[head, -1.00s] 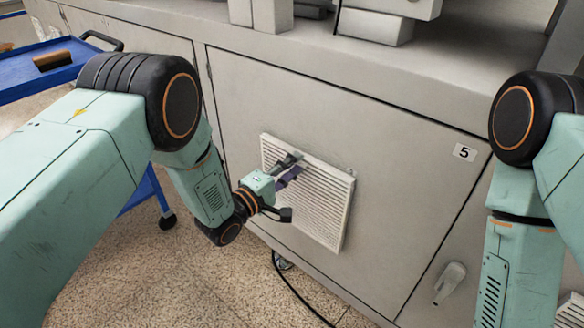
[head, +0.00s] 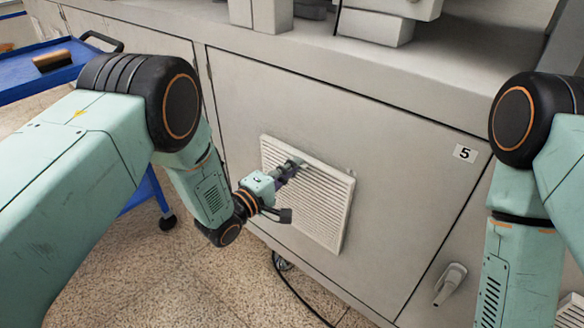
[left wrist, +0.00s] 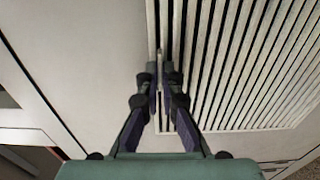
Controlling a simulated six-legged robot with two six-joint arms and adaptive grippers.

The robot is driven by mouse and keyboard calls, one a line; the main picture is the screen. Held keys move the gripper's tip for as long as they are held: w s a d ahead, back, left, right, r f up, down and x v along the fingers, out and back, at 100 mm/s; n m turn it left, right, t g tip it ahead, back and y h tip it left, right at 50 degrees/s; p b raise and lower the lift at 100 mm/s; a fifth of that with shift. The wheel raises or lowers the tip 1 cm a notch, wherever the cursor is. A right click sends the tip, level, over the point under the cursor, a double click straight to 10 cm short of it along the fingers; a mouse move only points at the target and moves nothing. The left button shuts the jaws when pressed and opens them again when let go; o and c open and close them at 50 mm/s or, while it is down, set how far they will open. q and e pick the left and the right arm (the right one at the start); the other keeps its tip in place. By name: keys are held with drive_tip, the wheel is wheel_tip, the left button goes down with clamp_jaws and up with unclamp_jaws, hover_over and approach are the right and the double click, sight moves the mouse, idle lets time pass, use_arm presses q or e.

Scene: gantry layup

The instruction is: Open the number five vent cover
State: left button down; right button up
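The number five vent cover (head: 325,205) is a white louvred panel on the grey cabinet front, marked by a "5" label (head: 465,152) up and to its right. My left gripper (head: 296,164) is at the cover's upper left part. In the left wrist view the vent cover (left wrist: 250,60) fills the upper right, and the fingers of my left gripper (left wrist: 160,75) are close together on a thin light strip or tab near its left edge. The fingertips partly hide that strip. My right arm shows at the right of the head view, but its gripper is out of frame.
The grey cabinet (head: 400,150) has a door handle (head: 450,284) at lower right. A blue cart (head: 60,75) with a brush stands at left. A black cable (head: 300,297) lies on the speckled floor below the vent. Another white vent shows partly at the lower right edge.

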use_arm(q)
drive_tip(key=s+a+f+p, duration=0.1)
drive_tip(key=s+a+f, duration=0.6)
drive_tip(key=s, duration=0.5)
drive_tip(key=shift+s+a+f+p, duration=0.2)
drive_tip(key=shift+a+f+p, duration=0.2)
drive_tip(key=shift+a, duration=0.3)
idle(0.4)
drive_tip(key=c, duration=1.9)
unclamp_jaws()
drive_tip(key=o, duration=0.3)
drive_tip(key=shift+w+f, duration=0.25)
drive_tip(key=shift+o, duration=0.3)
drive_tip(key=shift+r, duration=0.1)
